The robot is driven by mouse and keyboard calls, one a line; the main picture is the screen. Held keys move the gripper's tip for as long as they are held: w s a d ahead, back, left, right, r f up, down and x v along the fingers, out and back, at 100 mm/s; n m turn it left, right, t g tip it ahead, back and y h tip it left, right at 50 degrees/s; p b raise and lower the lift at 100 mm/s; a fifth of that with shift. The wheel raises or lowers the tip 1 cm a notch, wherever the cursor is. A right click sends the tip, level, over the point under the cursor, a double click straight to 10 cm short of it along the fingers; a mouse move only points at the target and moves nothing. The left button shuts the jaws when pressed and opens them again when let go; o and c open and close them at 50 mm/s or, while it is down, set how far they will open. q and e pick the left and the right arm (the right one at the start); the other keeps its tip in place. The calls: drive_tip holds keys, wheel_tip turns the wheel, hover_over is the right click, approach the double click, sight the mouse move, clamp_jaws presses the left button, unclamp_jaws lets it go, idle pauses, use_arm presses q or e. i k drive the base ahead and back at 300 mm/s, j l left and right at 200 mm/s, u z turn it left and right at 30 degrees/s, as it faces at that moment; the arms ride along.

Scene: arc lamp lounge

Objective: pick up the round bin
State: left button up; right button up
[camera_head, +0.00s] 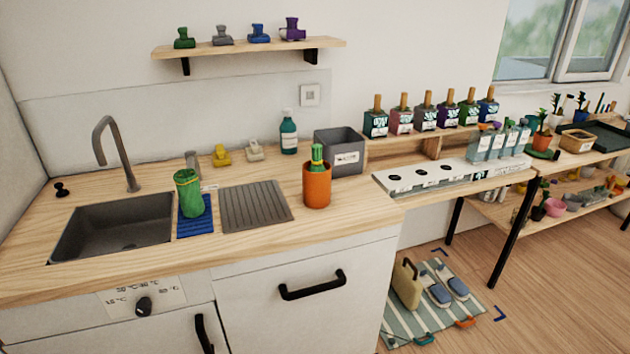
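An orange round container (317,187), which looks like the round bin, stands upright on the wooden counter, right of the ribbed drainboard. A green object (317,157) sticks up out of its top. A green, roughly cylindrical object (188,195) stands on a blue mat (195,225) beside the sink; I cannot tell exactly what it is. Neither of my grippers is in view.
A grey square bin (337,141) with a label stands close behind the orange container. A teal bottle (288,135) is left of that bin. The sink (112,228) and tall faucet (116,155) are at left. Bare counter (356,212) lies right of the orange container.

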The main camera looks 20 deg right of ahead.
sight(316, 186)
drive_tip(key=i+l, duration=0.35)
drive_tip(key=l, duration=0.15)
drive_tip(key=i+l, duration=0.35)
drive_tip(key=l, duration=0.15)
drive_tip(key=i+l, duration=0.4)
drive_tip(key=k+j, duration=0.2)
drive_tip(key=k, duration=0.25)
